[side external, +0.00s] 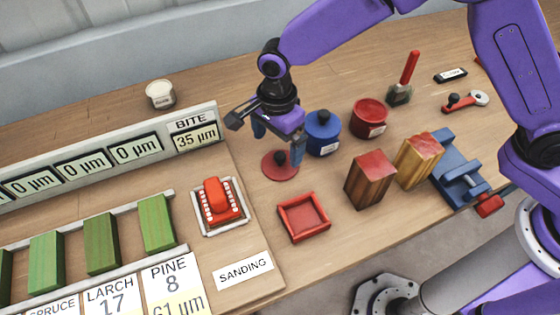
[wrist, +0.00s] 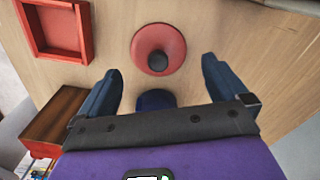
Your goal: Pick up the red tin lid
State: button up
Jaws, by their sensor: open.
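The red tin lid (side external: 278,166) lies flat on the wooden bench, a round red disc with a dark knob in its middle. In the wrist view the lid (wrist: 158,48) is just beyond my fingertips, between them from side to side. My gripper (side external: 277,145) is open and empty above the lid, with its fingers pointing down; it also shows in the wrist view (wrist: 161,70). In the side view a finger partly covers the lid's right side. The red tin (side external: 368,118) stands behind and to the right.
A blue lidded tin (side external: 322,134) stands close to my gripper's right. A red square tray (side external: 303,217) lies in front of the lid. Wooden blocks (side external: 370,179) and a blue vise (side external: 457,170) are at right; the sanding button (side external: 219,204) is at left.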

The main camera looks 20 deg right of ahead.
aim_at(278, 157)
jog(key=shift+s+f, duration=0.15)
jog(key=shift+f, duration=1.25)
jog(key=shift+s+f, duration=0.1)
jog(key=shift+f, duration=1.3)
jog(key=c, duration=0.8)
jog(key=shift+r, duration=0.15)
notch_tip(278, 157, up, 18)
jog(key=w+d+m, duration=0.2)
jog(key=d+m, duration=0.2)
jog(key=d, duration=2)
jog(key=shift+w+a+f, duration=0.1)
jog(key=shift+f, duration=2.7)
jog(key=shift+w+f, duration=0.1)
jog(key=shift+f, duration=2.7)
